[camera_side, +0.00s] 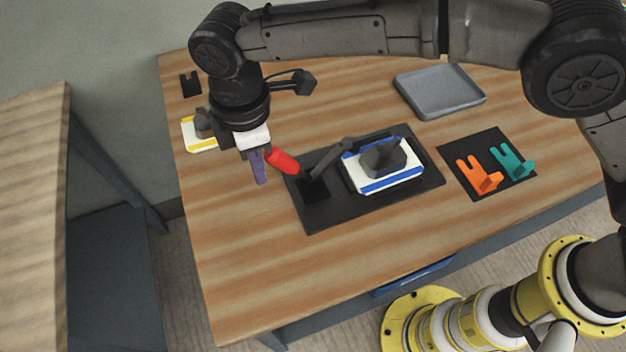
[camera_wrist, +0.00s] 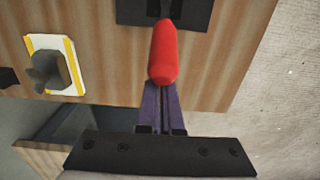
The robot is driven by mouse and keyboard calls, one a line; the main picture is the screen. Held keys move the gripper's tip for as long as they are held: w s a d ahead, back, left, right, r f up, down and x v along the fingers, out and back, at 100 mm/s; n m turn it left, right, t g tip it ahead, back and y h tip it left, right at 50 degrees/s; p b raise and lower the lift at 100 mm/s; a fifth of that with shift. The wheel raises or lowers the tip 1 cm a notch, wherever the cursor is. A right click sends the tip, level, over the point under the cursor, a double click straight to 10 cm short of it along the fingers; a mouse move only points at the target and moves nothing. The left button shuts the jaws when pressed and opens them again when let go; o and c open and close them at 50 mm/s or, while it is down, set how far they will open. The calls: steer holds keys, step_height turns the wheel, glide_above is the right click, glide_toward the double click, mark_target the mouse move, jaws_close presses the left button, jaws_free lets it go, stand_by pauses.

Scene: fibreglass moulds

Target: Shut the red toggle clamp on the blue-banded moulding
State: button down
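The blue-banded moulding (camera_side: 352,173) is white with a dark grey block on top, and sits on a black base plate (camera_side: 325,218). The toggle clamp stands at the plate's left end. Its dark arm (camera_side: 330,160) slants up toward the moulding; whether its tip touches is unclear. Its red handle (camera_side: 283,162) sticks out to the left, and in the wrist view the handle (camera_wrist: 163,52) covers my fingertips. My gripper (camera_side: 261,178) points down with purple fingers close together, just left of the handle. The fingers appear shut with nothing between them; contact with the handle is unclear.
A yellow-banded moulding (camera_side: 198,143) lies behind my gripper, also in the wrist view (camera_wrist: 72,68). A grey tray (camera_side: 440,92) is at the back. Orange (camera_side: 478,175) and teal (camera_side: 512,161) brackets stand on a black mat at right. The table's front left is clear.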

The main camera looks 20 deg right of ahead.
mark_target(280, 159)
steer(key=shift+d+r, duration=0.15)
steer(key=shift+d, duration=0.75)
steer(key=shift+d+r, duration=0.1)
steer(key=shift+d, duration=0.75)
steer(key=shift+a+r, duration=0.35)
steer(key=shift+r, duration=1)
steer(key=shift+a+r, duration=0.35)
steer(key=shift+r, duration=1)
steer(key=shift+a+r, duration=0.35)
steer(key=shift+r, duration=1)
steer(key=w+d+r+m+t+y, duration=0.1)
steer(key=w+d+r+m, duration=0.1)
steer(key=d+r, duration=0.6)
steer(key=w+d+r+m+t, duration=0.1)
steer(key=w+d+r+m, duration=0.1)
steer(key=d+r, duration=0.7)
steer(key=s+d+m+t, duration=0.1)
steer(key=s+d+m, duration=0.25)
steer(key=d, duration=0.95)
steer(key=s+d+f+m+t, duration=0.2)
steer(key=s+d+m, duration=0.3)
steer(key=s+d, duration=0.55)
steer(key=s+d+f+m+h, duration=0.1)
steer(key=s+d+f+m, duration=0.2)
steer(key=s+f+m, duration=0.2)
steer(key=s+f, duration=0.3)
steer(key=f, duration=0.4)
steer(key=shift+s+f+t, duration=0.15)
steer(key=shift+s+t, duration=0.15)
